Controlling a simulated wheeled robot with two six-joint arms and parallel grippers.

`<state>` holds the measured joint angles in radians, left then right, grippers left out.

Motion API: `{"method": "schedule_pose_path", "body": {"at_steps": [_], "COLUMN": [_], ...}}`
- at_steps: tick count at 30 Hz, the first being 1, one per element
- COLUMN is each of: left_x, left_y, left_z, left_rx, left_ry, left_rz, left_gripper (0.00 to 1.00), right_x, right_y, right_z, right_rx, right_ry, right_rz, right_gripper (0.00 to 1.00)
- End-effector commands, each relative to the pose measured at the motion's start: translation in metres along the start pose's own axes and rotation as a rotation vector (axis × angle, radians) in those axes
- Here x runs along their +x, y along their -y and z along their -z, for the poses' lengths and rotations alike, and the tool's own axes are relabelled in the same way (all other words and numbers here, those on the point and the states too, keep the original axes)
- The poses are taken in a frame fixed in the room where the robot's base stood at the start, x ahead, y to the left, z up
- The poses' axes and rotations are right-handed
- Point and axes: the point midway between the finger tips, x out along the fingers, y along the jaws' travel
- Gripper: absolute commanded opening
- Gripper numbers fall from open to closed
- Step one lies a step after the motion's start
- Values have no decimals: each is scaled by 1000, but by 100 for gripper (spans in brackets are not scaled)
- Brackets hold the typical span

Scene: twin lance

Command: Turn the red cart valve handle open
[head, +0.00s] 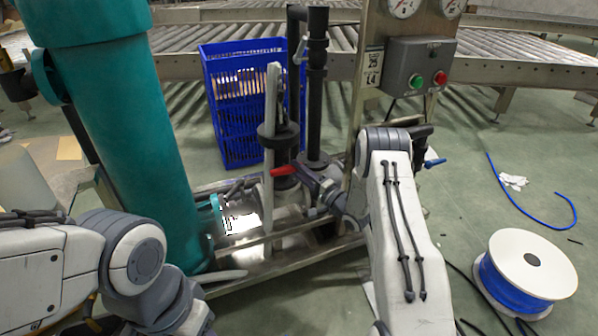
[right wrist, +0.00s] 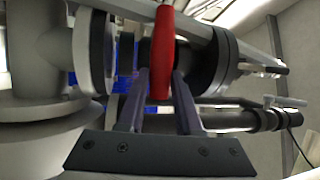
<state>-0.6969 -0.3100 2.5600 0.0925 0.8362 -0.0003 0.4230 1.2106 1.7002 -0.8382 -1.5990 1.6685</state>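The red valve handle (head: 284,170) sticks out beside the dark vertical pipe on the cart. In the right wrist view the red handle (right wrist: 162,50) runs down from the top edge, and its near end lies between my two fingers. My right gripper (head: 310,180) reaches it from the right, partly hidden by my own forearm. In the right wrist view the gripper (right wrist: 162,85) has a finger on each side of the handle, with narrow gaps that look open. Firm contact is not clear. My left arm enters at the lower left; its gripper is out of view.
A large teal cylinder (head: 130,130) stands left of the handle on the metal cart. A blue crate (head: 228,130) is behind. A control box (head: 420,65) stands above my right arm. A blue cable spool (head: 525,272) lies on the floor at right.

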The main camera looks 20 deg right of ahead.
Motion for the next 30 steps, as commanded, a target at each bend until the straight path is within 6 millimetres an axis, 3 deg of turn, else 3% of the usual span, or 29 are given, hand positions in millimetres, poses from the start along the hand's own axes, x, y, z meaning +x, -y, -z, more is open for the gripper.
{"method": "schedule_pose_path", "body": {"at_steps": [14,30], "left_x": [-15,-82], "left_y": [-1,-6], "left_z": [1,4], "left_rx": [0,0], "left_ry": [0,0], "left_rz": [0,0], "left_gripper": [50,50], "right_x": [0,5], "right_y": [6,24], "right_z": [0,-2], "right_rx": [-69,-484], "right_ry": [16,107], "right_rz": [-30,-204], "right_gripper": [0,0]}}
